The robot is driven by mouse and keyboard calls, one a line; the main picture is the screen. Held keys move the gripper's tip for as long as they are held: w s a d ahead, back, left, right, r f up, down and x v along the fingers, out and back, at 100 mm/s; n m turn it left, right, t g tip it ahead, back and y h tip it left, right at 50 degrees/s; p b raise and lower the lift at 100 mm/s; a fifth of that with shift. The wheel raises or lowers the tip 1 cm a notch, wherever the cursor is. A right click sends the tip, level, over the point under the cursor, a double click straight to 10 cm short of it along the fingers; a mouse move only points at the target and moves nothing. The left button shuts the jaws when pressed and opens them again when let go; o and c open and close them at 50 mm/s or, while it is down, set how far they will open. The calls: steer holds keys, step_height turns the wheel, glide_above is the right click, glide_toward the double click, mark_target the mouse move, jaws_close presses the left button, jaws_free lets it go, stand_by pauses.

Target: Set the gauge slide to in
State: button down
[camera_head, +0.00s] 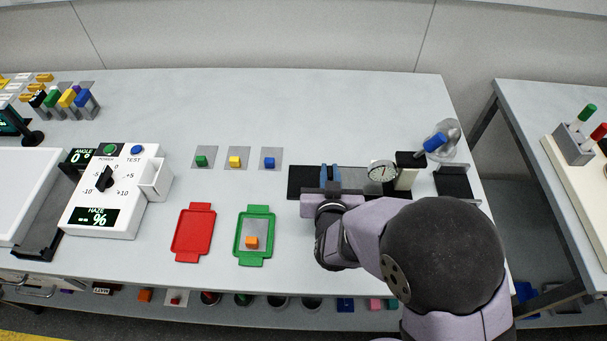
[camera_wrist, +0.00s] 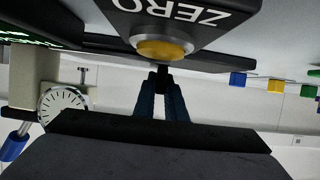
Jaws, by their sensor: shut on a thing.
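The dial gauge (camera_head: 382,171) with its round white face stands on a dark base (camera_head: 300,183) at the right of the table. It also shows at the left of the wrist view (camera_wrist: 62,105). My gripper (camera_head: 330,171), with blue fingers, is over the base, left of the dial. In the wrist view the fingers (camera_wrist: 162,82) are closed on a small dark knob (camera_wrist: 161,73), apparently the handle of the gauge slide. A grey plate (camera_head: 353,178) lies between fingers and dial. My arm hides the front of the base; any in or out marking is not visible.
A black box marked ZERO with a yellow button (camera_wrist: 162,50) looms close in the wrist view. A green tray (camera_head: 241,252) with an orange block and a red tray (camera_head: 190,235) lie to the left. A blue-handled tool (camera_head: 435,143) sits behind right.

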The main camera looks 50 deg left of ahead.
steer(key=shift+w+d, duration=0.75)
steer(key=shift+w, duration=0.05)
steer(key=c, duration=1.8)
jaws_free()
steer(key=shift+w+d, duration=0.1)
steer(key=shift+d, duration=0.05)
steer(key=shift+b+v, duration=0.65)
steer(key=shift+v, duration=3.05)
steer(key=shift+r, duration=0.1)
